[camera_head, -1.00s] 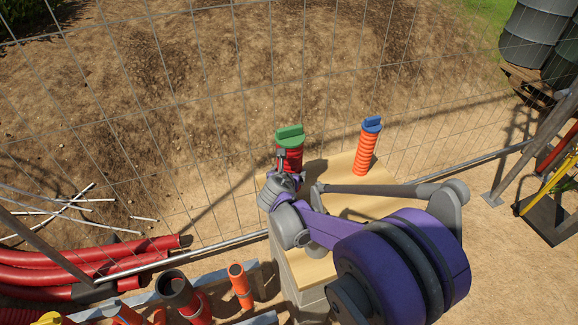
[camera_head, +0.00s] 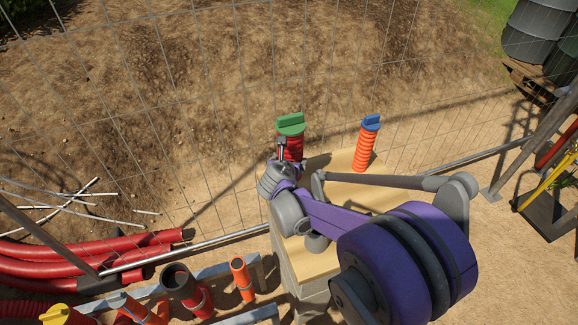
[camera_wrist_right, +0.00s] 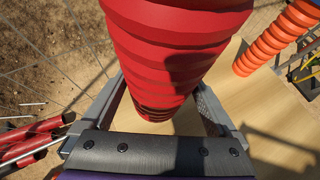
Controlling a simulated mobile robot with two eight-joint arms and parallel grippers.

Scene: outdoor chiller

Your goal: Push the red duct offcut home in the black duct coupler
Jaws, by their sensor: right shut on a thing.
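The red ribbed duct offcut (camera_wrist_right: 175,55), with a green cap (camera_head: 290,124) on top, is upright over the wooden bench top. My right gripper (camera_head: 281,150) is shut on it from the near side. In the right wrist view the fingers (camera_wrist_right: 167,98) lie on either side of the duct. I cannot tell whether its lower end touches the wood. A dark open-mouthed tube (camera_head: 176,277), which looks like the black duct coupler, sits tilted in a rack at the lower left, apart from the gripper. My left gripper is not in view.
An orange ribbed duct (camera_head: 365,150) with a blue cap stands on the bench (camera_head: 342,162) to the right. Smaller orange tubes (camera_head: 242,279) share the metal rack (camera_head: 222,275). A wire fence runs behind the bench. Red pipes (camera_head: 85,262) lie at the left.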

